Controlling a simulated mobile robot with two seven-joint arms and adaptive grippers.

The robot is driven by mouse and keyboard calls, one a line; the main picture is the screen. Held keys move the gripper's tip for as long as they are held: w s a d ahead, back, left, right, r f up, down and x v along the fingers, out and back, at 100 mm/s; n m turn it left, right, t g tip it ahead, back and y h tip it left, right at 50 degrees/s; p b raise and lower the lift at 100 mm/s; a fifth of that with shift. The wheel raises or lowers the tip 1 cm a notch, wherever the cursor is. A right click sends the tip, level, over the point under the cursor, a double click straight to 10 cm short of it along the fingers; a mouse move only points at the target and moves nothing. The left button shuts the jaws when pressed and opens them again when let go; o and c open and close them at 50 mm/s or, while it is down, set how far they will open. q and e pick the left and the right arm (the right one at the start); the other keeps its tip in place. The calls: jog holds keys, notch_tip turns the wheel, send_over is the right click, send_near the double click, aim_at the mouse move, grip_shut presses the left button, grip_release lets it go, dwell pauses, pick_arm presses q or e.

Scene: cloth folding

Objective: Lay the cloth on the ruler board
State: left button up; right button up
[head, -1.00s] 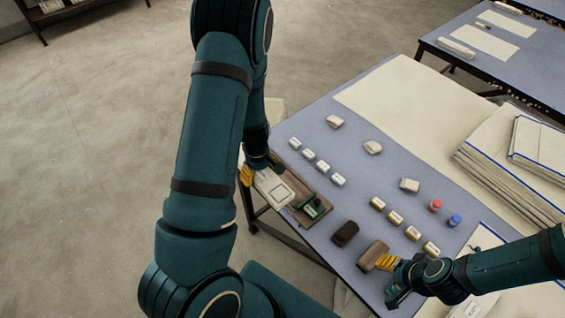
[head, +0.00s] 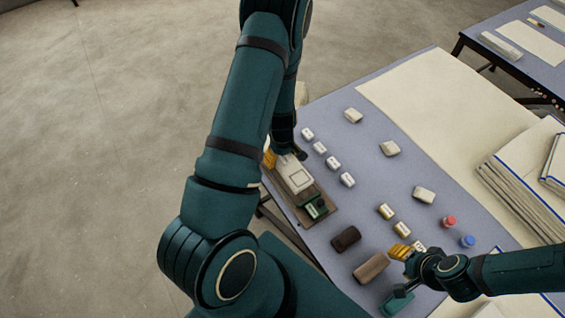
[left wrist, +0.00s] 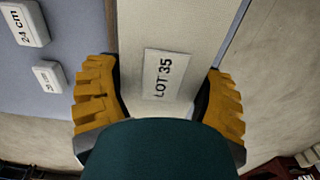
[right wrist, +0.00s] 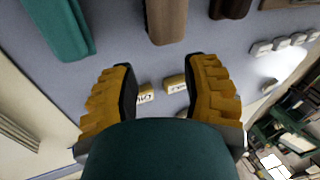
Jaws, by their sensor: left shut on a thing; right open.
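A folded cream cloth (head: 297,174) with a square outline lies over the brown board (head: 300,212) at the table's left edge. I cannot tell whether it rests on the board or is held just above it. My left gripper (head: 270,158) is shut on its far left end. The left wrist view shows the cream cloth with a "LOT 35" label (left wrist: 163,75) between my left fingers (left wrist: 160,105). A green piece (head: 315,207) sits at the board's near end. My right gripper (head: 400,252) is open over the gold-banded blocks (head: 419,247); it also shows in the right wrist view (right wrist: 162,95).
White marked blocks (head: 333,163) stand in a row right of the board. A dark brown block (head: 346,238), a brown block (head: 371,268) and a teal block (head: 396,302) lie near the front. Folded sheets (head: 515,170) are piled at the right. A large cream sheet (head: 440,100) covers the back.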

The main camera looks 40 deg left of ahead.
aim_at(282, 163)
pick_arm(q)
jog(key=shift+f, duration=1.7)
pick_arm(e)
jog(key=shift+f, duration=0.3)
pick_arm(q)
jog(key=shift+b, duration=0.35)
pick_arm(e)
jog(key=shift+s+f, duration=0.1)
pick_arm(q)
jog(key=shift+f, duration=0.2)
pick_arm(e)
jog(key=shift+f, duration=0.1)
pick_arm(q)
jog(key=o, duration=1.2)
jog(key=shift+r, duration=0.2)
pick_arm(e)
jog(key=shift+r, duration=0.2)
